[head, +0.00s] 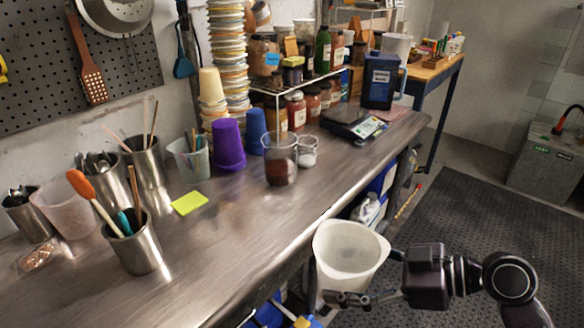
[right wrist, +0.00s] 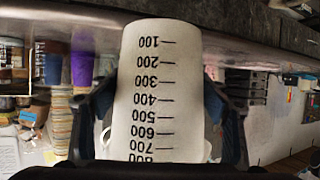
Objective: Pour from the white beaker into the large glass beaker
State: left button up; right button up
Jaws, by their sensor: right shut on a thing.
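The white beaker (head: 348,250) is off the front edge of the steel counter, its open mouth up toward the head camera. Its inside looks pale, and I cannot tell how full it is. My right gripper (head: 366,278) is shut around it from the right. The right wrist view shows the beaker's printed scale (right wrist: 160,90) between the two fingers, with the numbers upside down. The large glass beaker (head: 281,164) stands upright on the counter, behind and left of the white beaker and apart from it, with dark red contents low inside. My left gripper is out of view.
A small glass beaker (head: 307,158) with white contents stands just right of the large one. A purple cup stack (head: 229,150) is on its left. Steel tool cups (head: 135,245) stand at the front left. The counter (head: 215,250) is clear toward its front edge.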

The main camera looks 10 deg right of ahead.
aim_at(280, 159)
jog(key=k+l+u, duration=0.15)
jog(key=l+u, duration=0.2)
jog(key=k+l+u, duration=0.15)
jog(key=l+u, duration=0.2)
jog(key=k+l+u, duration=0.15)
jog(key=u, duration=0.2)
